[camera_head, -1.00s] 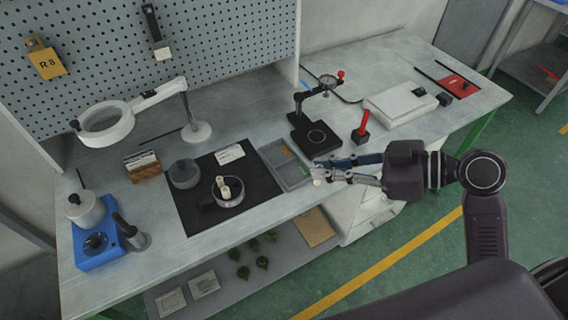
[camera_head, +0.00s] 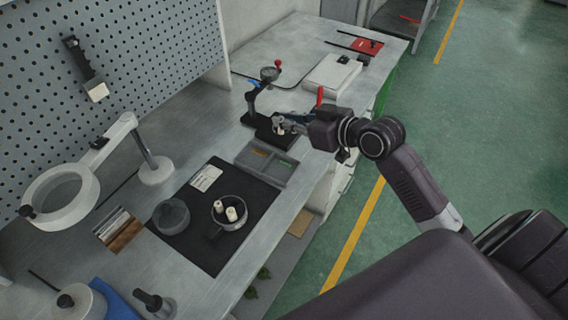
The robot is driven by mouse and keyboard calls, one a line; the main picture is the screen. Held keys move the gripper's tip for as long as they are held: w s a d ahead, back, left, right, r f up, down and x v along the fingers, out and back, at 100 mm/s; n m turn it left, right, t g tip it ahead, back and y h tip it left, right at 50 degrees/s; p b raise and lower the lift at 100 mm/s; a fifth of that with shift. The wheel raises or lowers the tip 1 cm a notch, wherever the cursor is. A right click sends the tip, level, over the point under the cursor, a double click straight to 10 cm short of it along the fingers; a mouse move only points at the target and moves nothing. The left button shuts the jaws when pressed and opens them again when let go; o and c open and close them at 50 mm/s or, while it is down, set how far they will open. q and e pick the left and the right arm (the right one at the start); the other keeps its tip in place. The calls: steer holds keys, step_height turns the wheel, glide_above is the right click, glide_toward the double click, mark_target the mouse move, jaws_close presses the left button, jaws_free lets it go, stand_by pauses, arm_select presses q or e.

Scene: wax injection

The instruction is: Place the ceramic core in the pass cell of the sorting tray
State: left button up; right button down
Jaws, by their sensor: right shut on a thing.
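My right gripper (camera_head: 285,125) is shut on a small pale ceramic core (camera_head: 279,120), at the black base of the dial gauge stand (camera_head: 265,130). Whether the core touches the base cannot be told; the fingers partly hide it. The grey sorting tray (camera_head: 241,158) lies in front of the stand, at the end of the black mat. One cell has an orange-yellow mark (camera_head: 261,152) and another a green mark (camera_head: 285,162); no core shows in them. Two more cream cores (camera_head: 231,213) stand in a round metal pot (camera_head: 240,224). My left gripper is out of view.
A red-handled tool (camera_head: 319,96) and a white case (camera_head: 335,72) stand beyond my right gripper. A ring magnifier lamp (camera_head: 62,197), a card holder (camera_head: 118,232) and a grey round dish (camera_head: 171,216) are to the left. The black mat (camera_head: 205,255) has free room.

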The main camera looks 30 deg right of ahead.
steer(key=f, duration=1.5)
steer(key=shift+a+f, duration=0.1)
steer(key=shift+a, duration=0.1)
steer(key=shift+f, duration=0.2)
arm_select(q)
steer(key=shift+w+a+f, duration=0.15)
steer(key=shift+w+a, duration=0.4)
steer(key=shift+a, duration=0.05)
arm_select(e)
steer(key=shift+f+b, duration=0.15)
steer(key=shift+b, duration=0.3)
steer(key=c, duration=2)
jaws_free()
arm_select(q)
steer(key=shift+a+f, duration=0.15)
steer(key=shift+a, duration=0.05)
